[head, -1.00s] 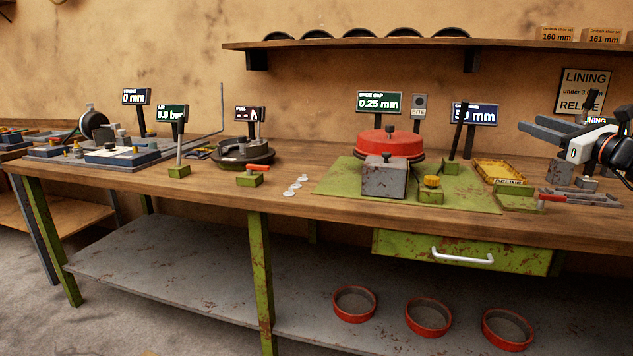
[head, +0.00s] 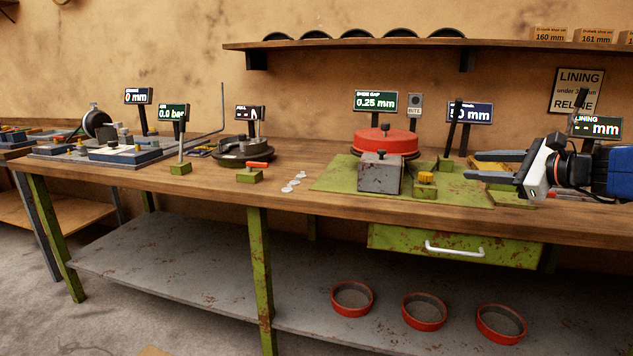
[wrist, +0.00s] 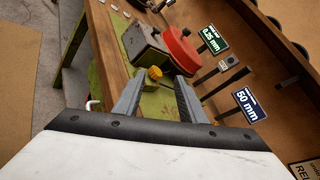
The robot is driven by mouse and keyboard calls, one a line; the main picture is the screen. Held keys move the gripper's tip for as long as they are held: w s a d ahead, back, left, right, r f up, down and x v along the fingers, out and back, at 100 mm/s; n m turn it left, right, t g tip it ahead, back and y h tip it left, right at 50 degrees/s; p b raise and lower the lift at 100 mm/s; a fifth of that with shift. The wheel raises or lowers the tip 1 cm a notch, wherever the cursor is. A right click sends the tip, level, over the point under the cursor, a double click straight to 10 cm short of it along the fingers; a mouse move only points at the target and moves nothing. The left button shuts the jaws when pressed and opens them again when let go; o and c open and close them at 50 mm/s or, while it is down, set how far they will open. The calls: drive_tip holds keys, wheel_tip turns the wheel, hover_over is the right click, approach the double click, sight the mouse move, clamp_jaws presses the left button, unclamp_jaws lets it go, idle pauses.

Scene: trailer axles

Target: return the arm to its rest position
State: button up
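My gripper (head: 490,166) is at the right of the head view, above the right end of the workbench (head: 330,215). Its two fingers are spread apart with nothing between them, and they point left toward the red drum (head: 385,141). In the wrist view my gripper (wrist: 158,88) also shows open, with the green base plate and the yellow knob (wrist: 155,73) seen beyond the fingers. My gripper and arm hide much of the yellow tray and the tools at the bench's right end.
The red drum and a grey block (head: 380,173) stand on a green plate (head: 335,178). Upright signs, such as the gap display (head: 375,101), line the back. A shelf (head: 400,44) is above. Red rings (head: 352,299) lie on the lower shelf.

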drive_tip(key=s+a+f+n+g+h, duration=0.2)
drive_tip(key=s+a+f+n+g, duration=0.4)
drive_tip(key=s+a+f+n, duration=0.65)
drive_tip(key=s+d+f+n+g+h, duration=0.2)
drive_tip(key=s+f+n+h, duration=0.3)
drive_tip(key=s+f+n, duration=0.5)
drive_tip(key=s+d+f, duration=0.1)
drive_tip(key=s+f, duration=0.3)
drive_tip(key=s, duration=0.3)
drive_tip(key=shift+h, duration=0.3)
drive_tip(key=shift+s, duration=0.1)
